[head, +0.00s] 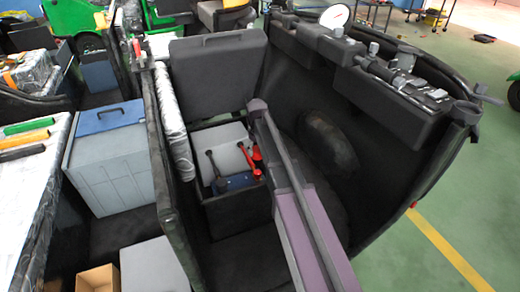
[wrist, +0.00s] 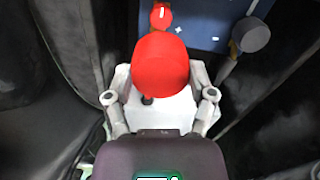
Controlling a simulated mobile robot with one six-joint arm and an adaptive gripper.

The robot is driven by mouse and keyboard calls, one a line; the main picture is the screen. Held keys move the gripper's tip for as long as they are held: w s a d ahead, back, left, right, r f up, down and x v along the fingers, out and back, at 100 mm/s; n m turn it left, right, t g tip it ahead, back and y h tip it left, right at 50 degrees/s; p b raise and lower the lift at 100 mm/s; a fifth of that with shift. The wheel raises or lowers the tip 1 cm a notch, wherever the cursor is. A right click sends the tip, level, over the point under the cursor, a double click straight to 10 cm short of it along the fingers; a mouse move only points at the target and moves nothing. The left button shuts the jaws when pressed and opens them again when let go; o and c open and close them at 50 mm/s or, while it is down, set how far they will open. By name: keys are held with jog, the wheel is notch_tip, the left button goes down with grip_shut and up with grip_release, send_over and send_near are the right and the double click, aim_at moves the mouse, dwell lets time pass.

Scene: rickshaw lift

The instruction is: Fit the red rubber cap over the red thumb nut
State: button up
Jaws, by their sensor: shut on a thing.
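The red rubber cap (wrist: 163,58) is between the two fingers of my gripper (wrist: 161,82), large and close in the wrist view. The red thumb nut (wrist: 161,16) shows just beyond the cap, on the blue battery top (wrist: 205,30). In the picture the cap lies just below the nut, and the two look apart. The nut's lower part is hidden. In the head view, red parts (head: 250,165) show at the battery, beside my arm, but cap and nut are hard to tell apart there. My fingers are mostly hidden in that view.
A dark grey round-ended part (wrist: 250,35) stands right of the nut. In the head view, black parts (head: 217,175) stand left of the red ones. The battery (head: 235,182) sits in a box (head: 238,212) with dark walls. A grey lid (head: 215,75) stands behind it.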

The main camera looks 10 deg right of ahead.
jog(key=b, duration=0.7)
send_over(258, 172)
jog(key=shift+w+a+f, duration=0.1)
jog(key=shift+f, duration=3.75)
jog(key=shift+f+b, duration=2.15)
jog(key=shift+b, duration=0.15)
jog(key=o, duration=0.9)
jog(key=shift+c, duration=0.2)
jog(key=shift+s+r, duration=0.2)
